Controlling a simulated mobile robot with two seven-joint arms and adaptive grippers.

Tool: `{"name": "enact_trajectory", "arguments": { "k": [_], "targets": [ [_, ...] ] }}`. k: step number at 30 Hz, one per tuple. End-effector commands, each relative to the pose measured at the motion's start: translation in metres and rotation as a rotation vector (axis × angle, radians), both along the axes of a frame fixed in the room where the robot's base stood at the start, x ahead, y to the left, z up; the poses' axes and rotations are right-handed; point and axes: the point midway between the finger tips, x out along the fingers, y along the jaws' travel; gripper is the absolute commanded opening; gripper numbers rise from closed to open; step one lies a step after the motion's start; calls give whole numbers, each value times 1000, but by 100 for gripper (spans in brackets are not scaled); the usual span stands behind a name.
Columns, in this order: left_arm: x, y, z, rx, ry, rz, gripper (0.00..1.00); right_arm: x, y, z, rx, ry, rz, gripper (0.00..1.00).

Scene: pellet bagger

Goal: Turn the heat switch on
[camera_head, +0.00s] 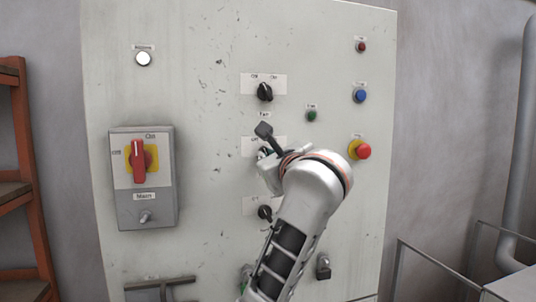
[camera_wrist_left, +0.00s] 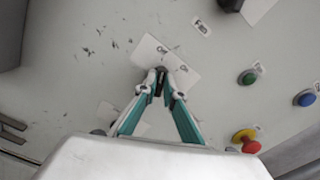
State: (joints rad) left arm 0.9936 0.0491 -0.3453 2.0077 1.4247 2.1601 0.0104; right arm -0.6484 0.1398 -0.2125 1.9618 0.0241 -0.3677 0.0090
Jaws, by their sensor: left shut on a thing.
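Three black rotary switches stand in a column on the grey panel, each on a white label plate. My left gripper (camera_head: 267,155) is at the middle switch (camera_head: 262,153), with its fingers toward the panel. In the left wrist view the gripper (camera_wrist_left: 161,88) is shut around a small dark knob (camera_wrist_left: 160,80) in front of a white plate (camera_wrist_left: 152,50). The fingers and arm cover much of this switch, so its exact angle is unclear. I cannot read which label says heat. My right gripper is not in view.
The top switch (camera_head: 265,92) and bottom switch (camera_head: 265,212) flank the middle one. A red main switch (camera_head: 138,160) is to the left. Green (camera_head: 311,116), blue (camera_head: 360,96) and red emergency (camera_head: 361,150) buttons are to the right. A railing (camera_head: 430,262) stands lower right.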

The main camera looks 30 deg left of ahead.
Motion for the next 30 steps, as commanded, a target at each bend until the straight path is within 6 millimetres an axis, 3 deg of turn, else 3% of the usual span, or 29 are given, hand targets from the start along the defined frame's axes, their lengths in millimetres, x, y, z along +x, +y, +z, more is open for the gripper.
{"name": "enact_trajectory", "arguments": {
  "k": [15, 22, 30],
  "targets": [
    [2, -2, 2, 283, 337, -3, 0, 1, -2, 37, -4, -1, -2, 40],
    [2, -3, 1, 418, 495, -3, 0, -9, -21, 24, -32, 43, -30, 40],
    [3, -3, -1, 546, 641, -2, 0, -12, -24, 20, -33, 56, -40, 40]
  ]
}}
